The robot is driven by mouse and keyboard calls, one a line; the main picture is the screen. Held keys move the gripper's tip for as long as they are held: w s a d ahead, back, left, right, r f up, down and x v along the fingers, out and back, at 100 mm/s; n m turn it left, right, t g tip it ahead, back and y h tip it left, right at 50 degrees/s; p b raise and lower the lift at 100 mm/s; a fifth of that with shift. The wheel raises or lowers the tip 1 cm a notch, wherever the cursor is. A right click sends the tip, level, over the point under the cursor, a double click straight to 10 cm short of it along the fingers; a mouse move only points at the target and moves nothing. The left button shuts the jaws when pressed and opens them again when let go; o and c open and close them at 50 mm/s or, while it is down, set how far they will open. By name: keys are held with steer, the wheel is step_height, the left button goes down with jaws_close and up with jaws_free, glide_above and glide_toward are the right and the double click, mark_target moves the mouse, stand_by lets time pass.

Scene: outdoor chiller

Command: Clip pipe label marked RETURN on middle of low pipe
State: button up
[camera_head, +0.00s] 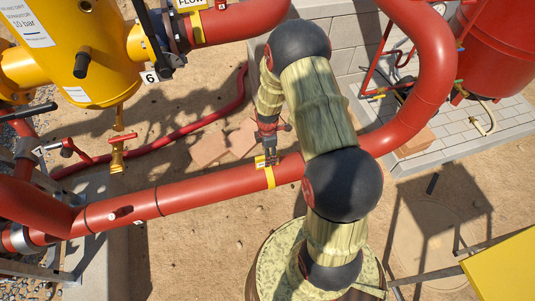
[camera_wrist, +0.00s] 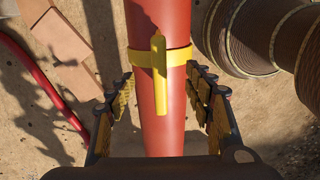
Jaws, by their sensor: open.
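The low red pipe (camera_head: 195,195) runs across the head view, rising slightly to the right, and runs top to bottom in the wrist view (camera_wrist: 163,120). A yellow pipe label (camera_head: 269,176) sits around this pipe near its middle stretch. In the wrist view its yellow band (camera_wrist: 179,56) wraps the pipe, and a narrow yellow upright part stands toward the camera; no lettering is readable. My gripper (camera_head: 268,158) is above the pipe at the label. In the wrist view its fingers (camera_wrist: 158,88) are spread on either side of the pipe, apart from the label's upright part.
A yellow vessel (camera_head: 85,45) with a brass drain valve (camera_head: 117,155) stands at upper left. A label marked FLOW (camera_head: 191,3) is on an upper pipe. A red hose (camera_head: 190,128) and loose pavers (camera_head: 208,150) lie behind the pipe. A yellow surface (camera_head: 505,270) is at lower right.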

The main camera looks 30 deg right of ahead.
steer(key=shift+r+p, duration=2.45)
steer(key=shift+r, duration=1.1)
step_height(320, 180, up, 12)
steer(key=shift+f, duration=0.1)
